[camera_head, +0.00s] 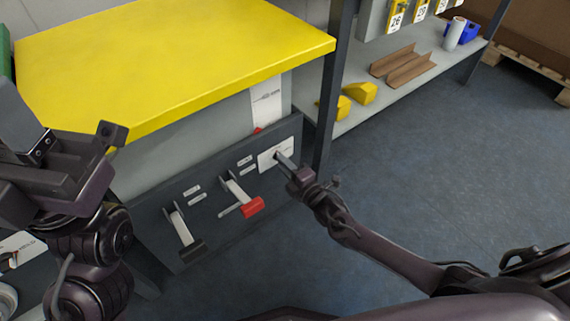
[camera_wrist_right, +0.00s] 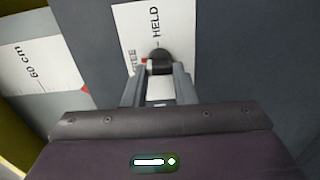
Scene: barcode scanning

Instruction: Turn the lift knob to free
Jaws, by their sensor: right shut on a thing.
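The lift knob (camera_wrist_right: 161,62) is a small dark knob on a white label plate (camera_wrist_right: 136,22), which also shows in the head view (camera_head: 268,157). The plate reads HELD above the knob and FREE, partly covered, to its left. A small red mark sits at the knob's left side; I cannot tell clearly which word the knob points to. My right gripper (camera_wrist_right: 160,80) is shut on the knob, its two grey fingers at either side; in the head view the gripper (camera_head: 284,160) reaches the plate from the right. My left gripper (camera_head: 78,140) is raised at the left, its fingers apart and empty.
A yellow-topped bench (camera_head: 170,60) stands above the dark control panel (camera_head: 155,215). A black-ended lever (camera_head: 190,248) and a red-ended lever (camera_head: 250,207) stick out left of the knob. A dark post (camera_head: 329,110) and a shelf (camera_head: 425,75) stand at the right. The floor at right is clear.

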